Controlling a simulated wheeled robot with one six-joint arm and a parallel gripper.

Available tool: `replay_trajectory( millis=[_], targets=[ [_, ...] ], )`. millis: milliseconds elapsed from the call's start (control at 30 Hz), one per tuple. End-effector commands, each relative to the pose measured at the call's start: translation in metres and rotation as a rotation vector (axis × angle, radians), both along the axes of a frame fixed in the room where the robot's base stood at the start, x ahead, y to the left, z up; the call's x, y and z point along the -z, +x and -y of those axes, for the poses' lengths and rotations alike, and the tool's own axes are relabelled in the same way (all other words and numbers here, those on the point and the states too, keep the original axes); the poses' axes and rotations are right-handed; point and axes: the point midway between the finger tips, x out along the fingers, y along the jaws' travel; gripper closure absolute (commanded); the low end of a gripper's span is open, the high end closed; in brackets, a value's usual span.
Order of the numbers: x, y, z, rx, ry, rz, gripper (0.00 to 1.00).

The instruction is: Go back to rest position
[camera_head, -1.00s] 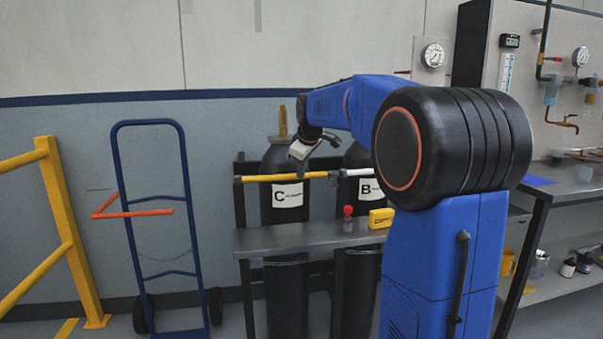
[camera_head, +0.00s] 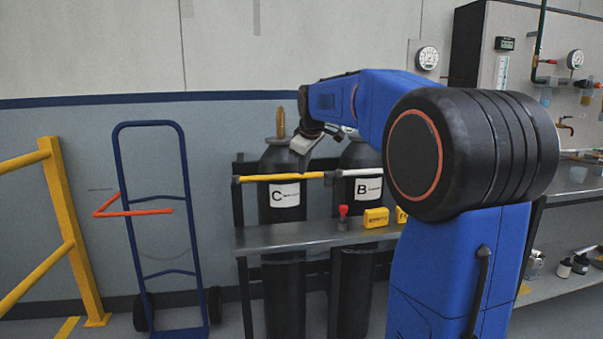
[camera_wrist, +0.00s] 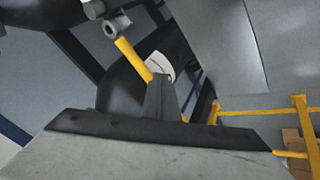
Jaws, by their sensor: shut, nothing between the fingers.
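My gripper (camera_head: 304,146) is in front of the gas cylinders in the head view, at the end of my blue arm. It is small there and partly hidden by its own wrist. In the wrist view my gripper (camera_wrist: 161,90) shows as dark fingers closed together with nothing between them. Behind it in that view are a black cylinder and a yellow bar (camera_wrist: 133,59), apart from the fingers as far as I can tell.
Cylinder C (camera_head: 284,215) and cylinder B (camera_head: 357,165) stand behind a grey shelf (camera_head: 300,238) holding a red-topped item (camera_head: 343,213) and yellow boxes (camera_head: 376,217). A blue hand truck (camera_head: 160,225) and yellow railing (camera_head: 72,230) stand left. A workbench (camera_head: 575,188) is right.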

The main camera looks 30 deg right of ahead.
Motion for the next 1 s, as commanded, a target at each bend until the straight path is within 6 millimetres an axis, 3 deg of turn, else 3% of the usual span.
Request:
replay_trajectory(
  millis=[300,500,833,1000],
  targets=[
    [-0.046,-0.028,0.012,0.002,0.000,0.002,1.00],
    [-0.060,-0.037,0.015,0.001,0.000,0.001,1.00],
    [-0.061,-0.046,0.010,0.006,0.009,-0.001,1.00],
    [-0.044,-0.082,-0.023,0.041,0.054,-0.006,1.00]
  ],
)
